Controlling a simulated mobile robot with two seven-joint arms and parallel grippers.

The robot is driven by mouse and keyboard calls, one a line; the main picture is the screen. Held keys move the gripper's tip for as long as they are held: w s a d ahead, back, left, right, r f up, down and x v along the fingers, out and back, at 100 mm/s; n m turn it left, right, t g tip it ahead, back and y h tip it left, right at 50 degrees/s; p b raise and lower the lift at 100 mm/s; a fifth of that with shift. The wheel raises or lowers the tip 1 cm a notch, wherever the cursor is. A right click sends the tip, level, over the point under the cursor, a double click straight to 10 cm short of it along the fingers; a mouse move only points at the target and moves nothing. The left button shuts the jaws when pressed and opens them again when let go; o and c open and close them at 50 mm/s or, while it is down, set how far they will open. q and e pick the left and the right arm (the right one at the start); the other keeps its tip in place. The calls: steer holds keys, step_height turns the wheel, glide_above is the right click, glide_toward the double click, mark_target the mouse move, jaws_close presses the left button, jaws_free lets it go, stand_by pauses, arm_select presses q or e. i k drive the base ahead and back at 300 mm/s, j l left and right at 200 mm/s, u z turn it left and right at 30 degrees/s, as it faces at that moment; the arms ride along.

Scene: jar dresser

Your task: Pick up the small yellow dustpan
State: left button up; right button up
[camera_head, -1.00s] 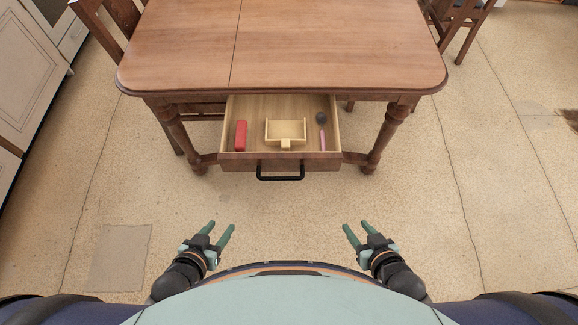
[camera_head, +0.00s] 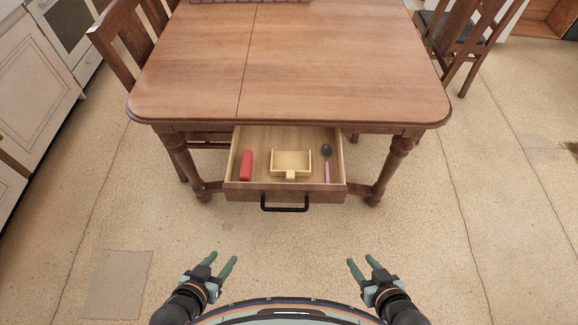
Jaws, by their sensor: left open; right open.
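The small yellow dustpan (camera_head: 291,164) lies in the middle of the open drawer (camera_head: 236,186) under the wooden table. Its short handle points toward me, at the drawer's front. My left gripper (camera_head: 221,262) is open and empty, low in the view, in front of the drawer and to the left of the dustpan. My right gripper (camera_head: 362,264) is open and empty, in front of the drawer and to the right of it. Both grippers are well apart from the dustpan.
In the drawer, a red block-like object (camera_head: 246,165) lies left of the dustpan and a dark-headed, pink-handled utensil (camera_head: 327,165) lies right. A black handle (camera_head: 285,207) sticks out from the drawer front. The tabletop (camera_head: 330,70) overhangs behind. The floor in front is clear.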

mark_target(290, 164)
steer(key=i+l+u, duration=0.2)
steer(key=u, duration=0.2)
steer(key=i+l+u, duration=0.15)
steer(key=l+u, duration=0.2)
steer(key=i+l+u, duration=0.1)
steer(key=l+u, duration=0.15)
steer(key=u, duration=0.15)
